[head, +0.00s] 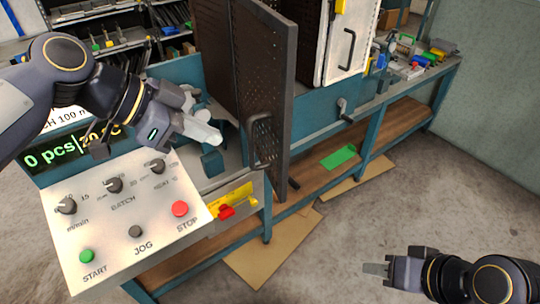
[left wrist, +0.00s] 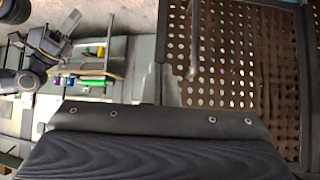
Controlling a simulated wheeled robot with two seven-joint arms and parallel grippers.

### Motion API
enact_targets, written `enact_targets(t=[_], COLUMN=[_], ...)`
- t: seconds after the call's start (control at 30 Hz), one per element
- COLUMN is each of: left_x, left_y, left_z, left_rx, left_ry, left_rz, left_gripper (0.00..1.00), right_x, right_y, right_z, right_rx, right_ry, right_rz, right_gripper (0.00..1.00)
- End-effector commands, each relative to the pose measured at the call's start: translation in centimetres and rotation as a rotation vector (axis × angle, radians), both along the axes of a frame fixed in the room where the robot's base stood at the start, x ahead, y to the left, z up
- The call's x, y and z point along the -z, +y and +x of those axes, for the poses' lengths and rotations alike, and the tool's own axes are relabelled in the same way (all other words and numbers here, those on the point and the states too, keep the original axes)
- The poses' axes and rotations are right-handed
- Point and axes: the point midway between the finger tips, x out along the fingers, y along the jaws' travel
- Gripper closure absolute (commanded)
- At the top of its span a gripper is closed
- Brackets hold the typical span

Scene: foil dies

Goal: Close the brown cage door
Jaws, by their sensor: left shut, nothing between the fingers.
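The brown cage door (head: 266,90) is a dark perforated panel with a bar handle (head: 262,140). In the head view it stands swung out toward me, at an angle to the machine. My left gripper (head: 214,138) is shut and empty, to the left of the door and apart from the handle in the picture. In the left wrist view the perforated brown panel (left wrist: 230,60) fills the upper right, beyond the dark gripper body. My right gripper (head: 372,269) is low at the right, over the floor and far from the door; its finger gap is not clear.
A control panel (head: 120,230) with knobs and buttons stands at the lower left, under my left arm. A white cabinet door (head: 348,45) with a black handle is right of the brown door. A bench (head: 400,95) with tools runs to the right. The floor at the right is clear.

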Motion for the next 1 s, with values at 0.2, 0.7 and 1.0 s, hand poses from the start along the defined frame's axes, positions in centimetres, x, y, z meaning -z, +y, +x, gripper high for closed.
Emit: enact_targets(t=[0.2,0.7,1.0], left_x=[2.9,5.9,6.0], left_y=[-3.0,-9.4,-9.9], left_z=[0.9,3.5,3.7], left_rx=[0.002,-0.002,-0.005], left_ry=[0.007,0.003,0.002], left_rz=[0.002,0.002,0.002], left_gripper=[1.00,1.00,1.00], right_x=[-0.5,-2.3,-2.4], right_y=[0.0,0.0,0.0], right_z=[0.0,0.0,0.0], right_rx=[0.000,0.000,0.000], right_ry=[0.000,-0.001,0.000], right_rz=[0.000,0.000,0.000], right_gripper=[0.62,0.62,0.62])
